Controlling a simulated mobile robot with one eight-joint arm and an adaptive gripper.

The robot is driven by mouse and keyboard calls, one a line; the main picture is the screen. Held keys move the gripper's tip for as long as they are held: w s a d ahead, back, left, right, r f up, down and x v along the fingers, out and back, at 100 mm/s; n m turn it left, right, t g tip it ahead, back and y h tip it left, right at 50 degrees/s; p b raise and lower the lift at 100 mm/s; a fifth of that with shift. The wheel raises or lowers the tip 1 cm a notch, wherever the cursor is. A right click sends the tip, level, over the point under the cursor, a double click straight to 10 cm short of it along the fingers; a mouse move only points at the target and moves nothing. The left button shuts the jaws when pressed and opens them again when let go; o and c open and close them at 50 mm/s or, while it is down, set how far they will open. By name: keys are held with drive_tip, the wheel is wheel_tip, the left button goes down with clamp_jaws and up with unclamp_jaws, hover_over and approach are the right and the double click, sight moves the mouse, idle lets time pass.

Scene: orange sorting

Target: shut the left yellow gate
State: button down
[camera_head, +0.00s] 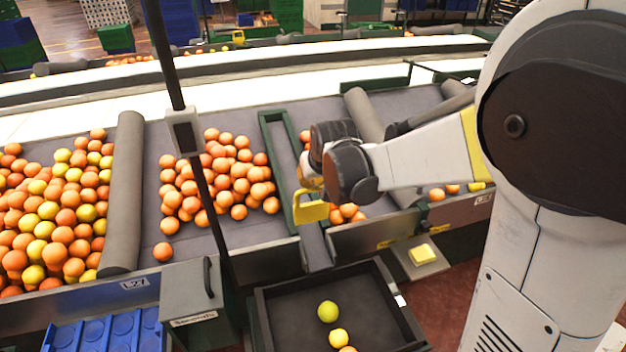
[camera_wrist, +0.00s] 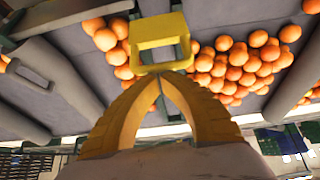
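The left yellow gate (camera_head: 311,213) is a small yellow frame with an open middle. It stands at the near end of the green-railed chute in the head view. In the wrist view the yellow gate (camera_wrist: 160,27) is straight ahead of my fingers. My gripper (camera_wrist: 158,78) has its yellow fingertips together at the gate's lower bar. I see nothing between them, and I cannot tell whether they touch the bar. In the head view my gripper (camera_head: 308,182) is just above the gate, partly hidden by my wrist.
Piled oranges (camera_head: 222,175) lie on the grey belt left of the chute, with more behind my arm. A grey roller (camera_head: 124,190) crosses the belt. A dark tray (camera_head: 285,312) below holds a few fruits. A thin dark post (camera_head: 166,55) stands left. A yellow button (camera_head: 422,254) sits right of the tray.

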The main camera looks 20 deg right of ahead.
sight(313, 204)
wheel_tip(313, 204, down, 8)
drive_tip(key=b, duration=0.5)
drive_tip(key=shift+f, duration=0.15)
drive_tip(key=w+r+p+v, duration=0.2)
drive_tip(key=p+v, duration=0.5)
drive_tip(key=v, duration=0.6)
drive_tip(key=s+r, duration=0.2)
drive_tip(key=s, duration=1.9)
drive_tip(key=shift+a+r+b, duration=0.2)
drive_tip(key=shift+r+b, duration=0.15)
drive_tip(key=shift+b, duration=0.05)
